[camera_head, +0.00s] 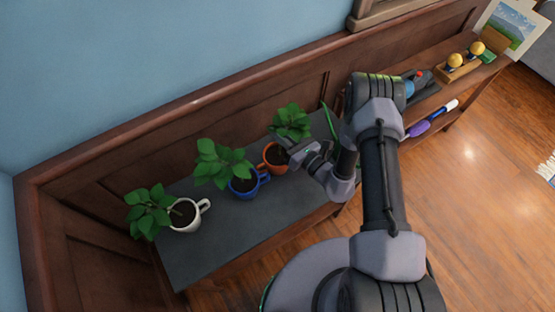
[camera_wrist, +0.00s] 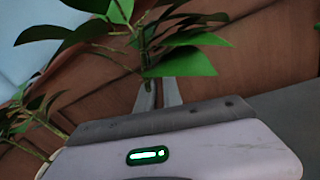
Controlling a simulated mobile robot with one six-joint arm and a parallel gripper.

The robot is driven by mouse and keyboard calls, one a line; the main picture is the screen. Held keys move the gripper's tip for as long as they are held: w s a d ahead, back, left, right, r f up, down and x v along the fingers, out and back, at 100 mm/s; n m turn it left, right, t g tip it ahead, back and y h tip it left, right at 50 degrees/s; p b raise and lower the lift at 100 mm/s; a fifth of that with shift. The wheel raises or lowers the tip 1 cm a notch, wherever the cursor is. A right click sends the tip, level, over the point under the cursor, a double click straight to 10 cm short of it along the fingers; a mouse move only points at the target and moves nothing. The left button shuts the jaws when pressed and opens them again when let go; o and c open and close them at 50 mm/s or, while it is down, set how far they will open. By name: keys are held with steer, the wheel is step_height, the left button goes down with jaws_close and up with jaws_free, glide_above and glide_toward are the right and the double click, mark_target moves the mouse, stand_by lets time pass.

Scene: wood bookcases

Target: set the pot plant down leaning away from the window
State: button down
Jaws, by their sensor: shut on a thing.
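The pot plant in an orange pot (camera_head: 271,157) is at my gripper (camera_head: 296,157), above or on the dark grey bookcase top (camera_head: 222,232). I cannot tell whether its base touches. Its green leaves (camera_head: 291,122) show above and slightly right of the pot. In the wrist view my gripper's fingers (camera_wrist: 158,94) are close together, with leaves (camera_wrist: 185,60) around and above them; the pot is hidden there. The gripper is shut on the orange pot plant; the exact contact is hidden. A wooden frame (camera_head: 378,12), perhaps the window's, shows at the top.
A plant in a blue mug (camera_head: 243,187) stands close left of the orange pot, and one in a white mug (camera_head: 185,215) further left. Wood panelling (camera_head: 120,177) rises behind. A wooden holder with yellow knobs (camera_head: 459,70) stands at the far right. The front of the grey top is clear.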

stand_by(0.5)
step_height(320, 180, up, 10)
steer(key=p, duration=0.4)
steer(key=d+r+m+t+h, duration=0.2)
steer(key=d+r+m+h, duration=0.2)
steer(key=d, duration=0.4)
steer(key=d+r+m+t+h, duration=0.3)
steer(key=d+r+m+h, duration=0.2)
steer(key=d+h, duration=0.2)
steer(key=shift+s+d+r+h, duration=0.35)
steer(key=shift+d+h, duration=0.05)
steer(key=shift+h, duration=0.6)
